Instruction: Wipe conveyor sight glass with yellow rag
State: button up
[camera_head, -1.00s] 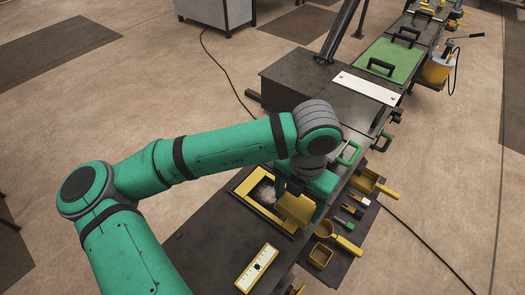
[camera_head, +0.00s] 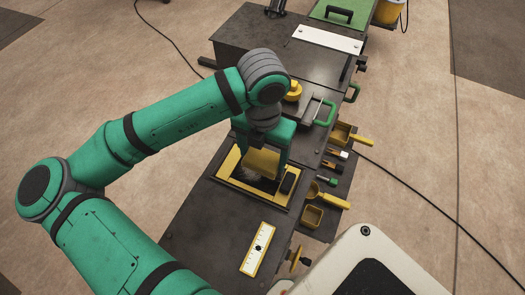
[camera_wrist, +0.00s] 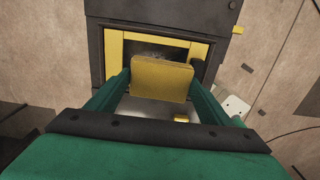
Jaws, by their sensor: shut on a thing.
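The yellow rag (camera_head: 262,163) is a thick, pad-like block held between my gripper's (camera_head: 263,150) two fingers. In the wrist view, the rag (camera_wrist: 162,82) spans the gap between the green fingers of my gripper (camera_wrist: 157,92). The conveyor sight glass (camera_head: 228,178) has a yellow rectangular frame set in the dark top. The rag is over the far part of its opening and hides some of it. A pale smudge shows in the opening beside the rag. The frame also shows behind the rag in the wrist view (camera_wrist: 115,55). I cannot tell whether rag and glass touch.
A black block (camera_head: 288,183) stands on the frame's right side. A yellow-and-white plate (camera_head: 258,249) lies on the near dark top. A side shelf to the right holds yellow scoops (camera_head: 329,194) and small tools. Green handles (camera_head: 325,112) stand beyond the gripper.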

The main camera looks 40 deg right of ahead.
notch_tip(320, 180, down, 6)
jog(key=shift+f, duration=0.1)
jog(key=shift+w+a, duration=0.25)
jog(key=shift+w, duration=0.35)
jog(key=shift+w+a, duration=0.2)
jog(key=shift+w, duration=0.4)
jog(key=shift+w+a, duration=0.3)
jog(key=shift+w, duration=0.2)
jog(key=shift+w+f, duration=0.1)
jog(key=shift+f, duration=0.45)
jog(key=shift+s+d, duration=0.25)
jog(key=shift+s, duration=0.35)
jog(key=shift+s+d, duration=0.25)
jog(key=shift+s, duration=0.4)
jog(key=shift+s+d, duration=0.25)
jog(key=shift+s, duration=0.35)
